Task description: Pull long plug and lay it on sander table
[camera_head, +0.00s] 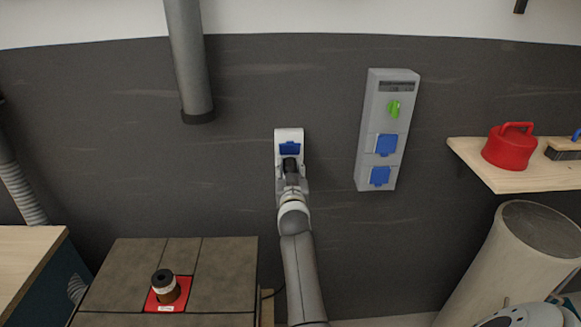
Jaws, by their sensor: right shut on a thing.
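A white wall socket (282,136) with a blue lid (289,148) is on the dark wall in the middle. My right gripper (290,170) is right at the socket, just below the lid, and is shut on the dark long plug (290,162). The gripper hides much of the plug, and I cannot tell whether the plug is still seated. The sander table (222,270) has a grey-brown top at the lower left. A red insert with a dark and brown spindle (165,287) stands in it. My left gripper is not in view.
A grey panel (370,130) with a green switch and two blue-lidded sockets hangs to the right. A shelf (520,178) holds a red container (508,150) and a brush. A large cylinder (490,265) stands lower right. The table top around the spindle is clear.

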